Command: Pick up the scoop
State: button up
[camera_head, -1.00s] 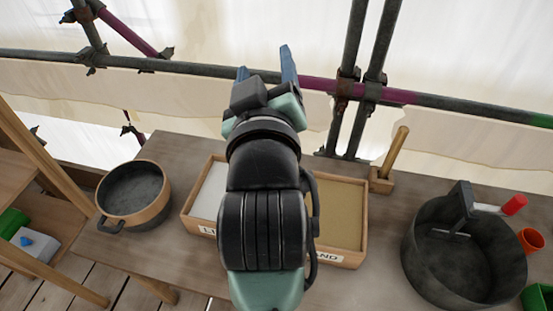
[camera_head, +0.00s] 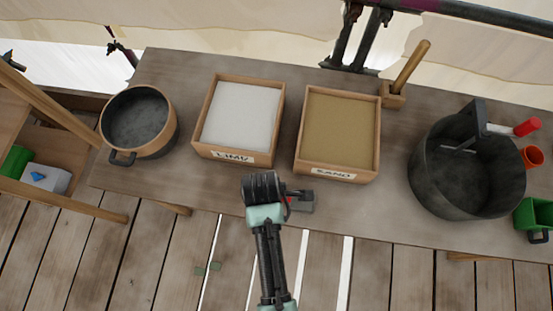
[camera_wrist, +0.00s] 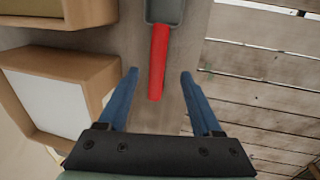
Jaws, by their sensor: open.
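The scoop shows in the wrist view with a red handle (camera_wrist: 158,62) and a grey scoop head (camera_wrist: 165,10) at the top edge, partly cut off. In the head view the scoop (camera_head: 301,203) lies near the front edge of the workbench, its handle mostly hidden by my arm. My gripper (camera_wrist: 158,75) is open, its two blue fingers on either side of the handle's line in the wrist view. The handle's end lies between the fingertips in the picture; the height gap is unclear. The fingers are hidden in the head view.
On the workbench (camera_head: 220,190) stand a lime box (camera_head: 242,114), a sand box (camera_head: 339,130), a round pan (camera_head: 137,122) at left and a large dark bucket (camera_head: 468,175) at right. A wooden-handled tool (camera_head: 405,75) stands behind. The front edge is close to the scoop.

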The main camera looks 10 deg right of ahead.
jog(key=shift+w+a+f, duration=0.1)
jog(key=shift+w+f, duration=0.2)
jog(key=shift+f, duration=0.7)
jog(key=shift+w+f, duration=0.25)
jog(key=shift+f, duration=0.75)
jog(key=shift+w+a+f, duration=0.1)
jog(key=shift+w+f, duration=0.2)
jog(key=shift+f, duration=0.7)
grip_shut()
